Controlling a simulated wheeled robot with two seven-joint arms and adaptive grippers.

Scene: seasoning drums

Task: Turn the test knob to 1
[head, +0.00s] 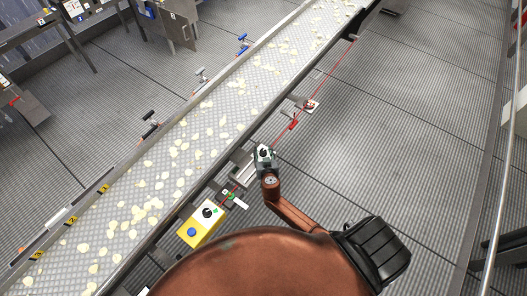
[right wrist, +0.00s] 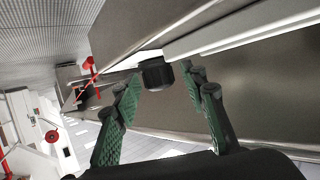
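In the right wrist view, a short black cylindrical knob (right wrist: 157,75) sticks out beside a metal rail. My right gripper (right wrist: 161,88) is open, with its green fingers apart on either side of the knob. I cannot tell whether they touch it, and no number marking is legible. In the head view, my right gripper (head: 264,154) is beside the conveyor's near edge, up and right of a yellow control box (head: 189,240). That box carries a black knob (head: 207,212) and a blue button (head: 192,232). My left gripper is not in view.
A conveyor (head: 170,150) with many pale chips runs diagonally across the head view. Red-handled fittings (head: 293,125) sit along its near side, and a red one (right wrist: 89,65) shows in the right wrist view. The floor (head: 400,120) to the right is clear.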

